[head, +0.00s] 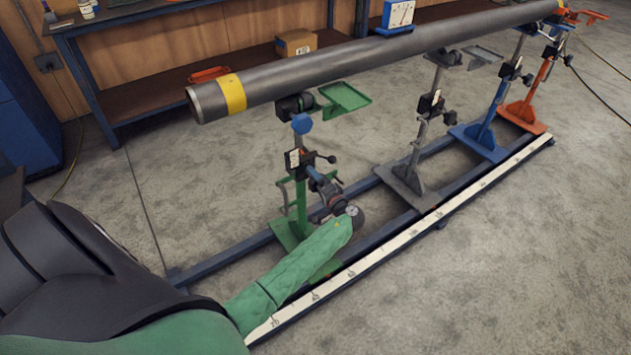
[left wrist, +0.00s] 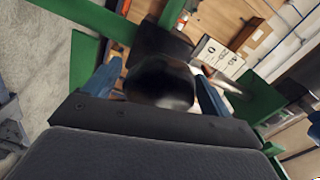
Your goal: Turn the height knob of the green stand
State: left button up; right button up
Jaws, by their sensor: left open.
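The green stand (head: 290,228) is the nearest in the row, under the near end of the grey pipe (head: 380,58). Its post carries a black clamp block (head: 306,158) with a small label. My left gripper (head: 313,174) is at the post just below that block, with its green-sleeved arm coming from lower left. In the left wrist view, a round black knob (left wrist: 160,82) lies between the two blue fingers of my left gripper (left wrist: 158,92). The fingers are apart, one each side of the knob; contact cannot be told. In the head view the knob is hard to make out. My right gripper is not in view.
Grey (head: 408,180), blue (head: 478,140) and orange (head: 528,110) stands follow along the blue rail with its white scale strip (head: 400,235). A green tray (head: 345,98) juts out beside the green stand's top.

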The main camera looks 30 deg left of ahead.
pick_arm(q)
jog(key=b+v, duration=0.1)
jog(key=v, duration=0.6)
jog(key=shift+d, duration=0.15)
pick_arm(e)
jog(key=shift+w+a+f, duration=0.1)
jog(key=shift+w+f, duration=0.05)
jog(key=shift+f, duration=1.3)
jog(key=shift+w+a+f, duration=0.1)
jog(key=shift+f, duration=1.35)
